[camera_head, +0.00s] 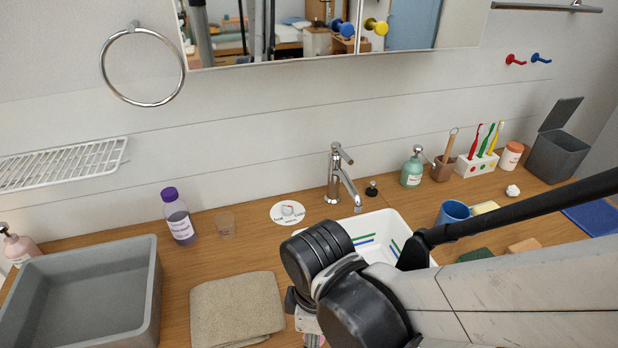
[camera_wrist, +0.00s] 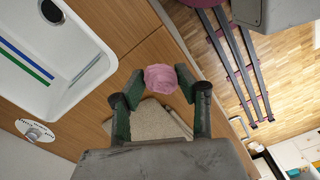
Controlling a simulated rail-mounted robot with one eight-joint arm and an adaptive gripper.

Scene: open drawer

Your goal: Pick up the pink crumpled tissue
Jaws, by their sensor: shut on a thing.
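The pink crumpled tissue (camera_wrist: 161,77) sits between the two fingertips of my gripper (camera_wrist: 161,82) in the wrist view. The fingers touch it from both sides, and my gripper is shut on it. Behind it in that view are the counter's wooden front part and the beige folded towel (camera_wrist: 149,119). My arm hides most of my gripper there.
The beige towel (camera_head: 237,310) lies left of my gripper. A grey basin (camera_head: 152,290) is at the far left. The white sink (camera_head: 396,225) is behind my arm. A blue cup (camera_head: 453,213), sponges and a soap bottle (camera_head: 412,170) stand at right. A purple-capped bottle (camera_head: 179,217) stands behind the towel.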

